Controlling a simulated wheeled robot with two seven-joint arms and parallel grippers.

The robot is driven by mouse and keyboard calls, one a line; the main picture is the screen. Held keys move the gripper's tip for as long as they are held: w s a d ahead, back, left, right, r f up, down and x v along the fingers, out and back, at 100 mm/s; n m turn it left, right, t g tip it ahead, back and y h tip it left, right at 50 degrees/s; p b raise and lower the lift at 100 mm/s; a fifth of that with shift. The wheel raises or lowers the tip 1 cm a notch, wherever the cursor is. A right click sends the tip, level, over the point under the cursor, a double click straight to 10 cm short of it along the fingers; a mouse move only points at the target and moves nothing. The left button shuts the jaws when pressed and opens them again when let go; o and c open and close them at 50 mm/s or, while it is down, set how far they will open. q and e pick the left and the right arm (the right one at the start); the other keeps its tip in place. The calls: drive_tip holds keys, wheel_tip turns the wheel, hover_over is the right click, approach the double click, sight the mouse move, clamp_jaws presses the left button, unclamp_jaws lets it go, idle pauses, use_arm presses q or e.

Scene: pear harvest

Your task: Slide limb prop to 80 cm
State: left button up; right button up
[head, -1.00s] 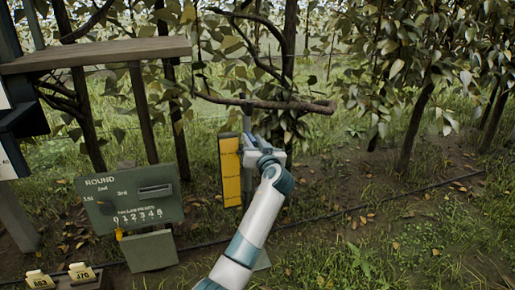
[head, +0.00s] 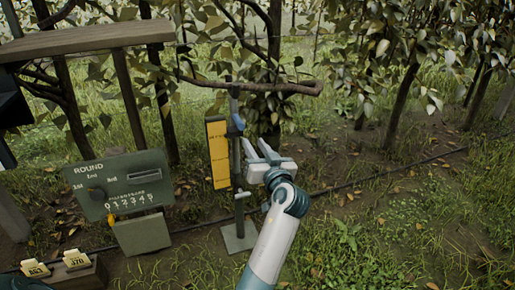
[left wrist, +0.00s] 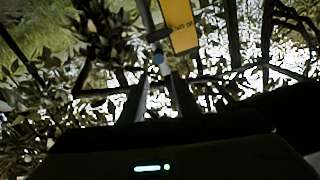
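The limb prop (head: 238,180) is a grey upright post on a flat square base plate (head: 239,237), with its top near a bare limb (head: 280,87). A yellow scale board (head: 217,154) stands at its left; its marks are too small to read. A blue part (head: 236,127) is on the post beside the board's upper half. My left gripper (head: 257,148) is just right of the post, below the blue part, with fingers apart and empty. In the left wrist view, the fingers (left wrist: 157,95) are spread, with a blue knob (left wrist: 158,58) beyond them. My right gripper is not in view.
A green ROUND board (head: 125,183) with a dial stands at left. Yellow tags (head: 77,260) sit in a wooden block at lower left. A wooden shelf (head: 90,42) is at upper left. A dark hose (head: 375,178) crosses the ground. Grass at right is open.

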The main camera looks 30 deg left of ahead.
use_arm(q)
drive_tip(key=shift+v, duration=1)
